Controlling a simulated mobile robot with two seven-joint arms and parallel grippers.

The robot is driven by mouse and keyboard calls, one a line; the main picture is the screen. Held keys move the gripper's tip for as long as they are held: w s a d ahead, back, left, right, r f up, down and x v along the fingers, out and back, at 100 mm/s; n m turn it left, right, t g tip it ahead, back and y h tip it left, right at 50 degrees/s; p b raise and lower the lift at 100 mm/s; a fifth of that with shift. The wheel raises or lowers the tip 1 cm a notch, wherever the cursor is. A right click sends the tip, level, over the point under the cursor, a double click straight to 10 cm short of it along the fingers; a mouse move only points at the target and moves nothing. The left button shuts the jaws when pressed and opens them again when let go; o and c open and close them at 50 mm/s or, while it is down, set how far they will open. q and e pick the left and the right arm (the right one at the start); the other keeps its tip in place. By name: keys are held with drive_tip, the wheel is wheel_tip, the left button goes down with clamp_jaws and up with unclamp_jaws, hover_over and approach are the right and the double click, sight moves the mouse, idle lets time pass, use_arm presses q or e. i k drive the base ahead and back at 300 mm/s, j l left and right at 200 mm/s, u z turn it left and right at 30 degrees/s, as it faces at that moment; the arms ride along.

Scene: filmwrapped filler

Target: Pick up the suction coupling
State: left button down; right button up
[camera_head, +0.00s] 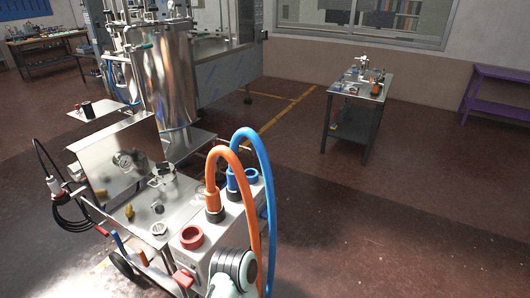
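I cannot tell for certain which part is the suction coupling; several small fittings are in view. On the steel cart top (143,238) lie a small metal fitting (158,229), a small dark round fitting (157,207) and a brass-coloured piece (129,211). A larger metal fitting (163,174) stands behind them. Neither of my grippers shows clearly. A white and dark rounded part at the bottom centre looks like an arm link of mine, with no fingers visible.
An orange hose (224,152) and a blue hose (268,175) arch from a white box (231,222) beside the cart. A steel tank (163,80) stands behind. A small table (358,87) with parts is at the right. The floor (390,220) at right is clear.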

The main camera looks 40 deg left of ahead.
sight(233, 187)
drive_tip(key=i+l+u, duration=0.1)
drive_tip(key=u, duration=0.3)
drive_tip(key=i+l+u, duration=0.1)
drive_tip(key=u, duration=0.25)
drive_tip(key=i+l+u, duration=0.1)
drive_tip(key=u, duration=0.3)
drive_tip(key=l+u, duration=0.2)
drive_tip(key=u, duration=0.2)
drive_tip(key=i+l+u, duration=0.1)
drive_tip(key=u, duration=0.35)
drive_tip(key=i+l+u, duration=0.1)
drive_tip(key=l+u, duration=0.55)
drive_tip(key=u, duration=0.2)
